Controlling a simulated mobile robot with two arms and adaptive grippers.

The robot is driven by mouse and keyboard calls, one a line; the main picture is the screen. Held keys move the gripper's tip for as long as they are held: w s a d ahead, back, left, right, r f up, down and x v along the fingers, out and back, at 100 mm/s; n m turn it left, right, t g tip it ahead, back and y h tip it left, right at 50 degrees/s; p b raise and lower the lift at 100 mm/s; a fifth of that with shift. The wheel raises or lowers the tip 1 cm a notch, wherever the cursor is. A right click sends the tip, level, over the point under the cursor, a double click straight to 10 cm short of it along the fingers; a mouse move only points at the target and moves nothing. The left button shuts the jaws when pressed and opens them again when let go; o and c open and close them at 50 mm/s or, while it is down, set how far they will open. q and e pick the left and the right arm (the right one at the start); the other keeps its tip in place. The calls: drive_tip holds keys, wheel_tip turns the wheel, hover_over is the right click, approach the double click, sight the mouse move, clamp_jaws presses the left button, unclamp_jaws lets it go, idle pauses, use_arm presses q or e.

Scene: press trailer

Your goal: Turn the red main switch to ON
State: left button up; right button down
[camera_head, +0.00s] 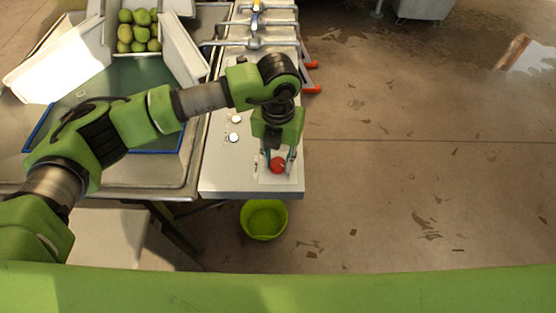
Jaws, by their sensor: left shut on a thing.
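The red main switch (278,165) is a round red knob on a pale plate near the front right corner of the grey panel. My left gripper (279,163) points down over it, with one finger on each side of the knob. It is shut on the knob. The fingers and the gripper body hide part of the switch, and I cannot read its ON or OFF marking. My right gripper does not show.
Two round white buttons (234,138) sit left of the switch. A crate of green fruit (138,47) stands at the back left. A green bucket (264,236) is on the floor below. The floor to the right is open.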

sight(278, 163)
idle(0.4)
use_arm(q)
drive_tip(key=o, duration=1.1)
wheel_tip(278, 163, up, 12)
